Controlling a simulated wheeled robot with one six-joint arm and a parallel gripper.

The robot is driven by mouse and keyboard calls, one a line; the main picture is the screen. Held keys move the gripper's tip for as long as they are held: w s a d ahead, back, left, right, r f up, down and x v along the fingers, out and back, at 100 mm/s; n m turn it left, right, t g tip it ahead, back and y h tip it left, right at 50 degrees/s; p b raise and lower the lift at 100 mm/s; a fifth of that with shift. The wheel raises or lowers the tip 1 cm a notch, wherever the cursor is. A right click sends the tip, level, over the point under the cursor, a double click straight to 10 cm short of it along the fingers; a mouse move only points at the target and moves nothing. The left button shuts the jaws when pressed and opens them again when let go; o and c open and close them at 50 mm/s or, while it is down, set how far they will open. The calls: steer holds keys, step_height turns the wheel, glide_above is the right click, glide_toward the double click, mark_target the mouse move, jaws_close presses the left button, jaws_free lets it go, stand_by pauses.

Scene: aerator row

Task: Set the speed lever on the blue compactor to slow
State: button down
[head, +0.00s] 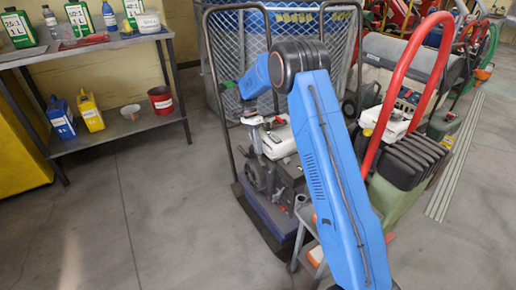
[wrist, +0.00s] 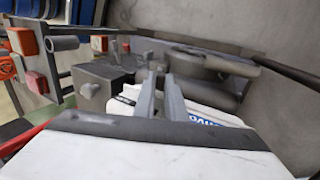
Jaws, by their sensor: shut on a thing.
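The blue compactor (head: 268,214) stands on the floor in the middle of the head view, with a blue base, a dark engine and a tall black handle frame. Its white tank with blue lettering (wrist: 208,117) shows behind my fingers in the wrist view. My gripper (wrist: 161,76) reaches down to the engine top, its two grey fingers close together beside a dark grey block (wrist: 105,85). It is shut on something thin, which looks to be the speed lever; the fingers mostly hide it. The lever's setting cannot be read. In the head view my gripper (head: 262,120) is small and unclear.
A machine with a red handle (head: 400,70) and green body stands close on the right. A wire cage (head: 235,55) is behind. A shelf (head: 120,130) with bottles and bins is at left. The floor (head: 130,215) between shelf and compactor is clear.

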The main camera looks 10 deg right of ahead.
steer(key=c, duration=1.8)
jaws_free()
steer(key=v, duration=1.7)
steer(key=shift+a+r, duration=0.1)
steer(key=shift+r, duration=0.1)
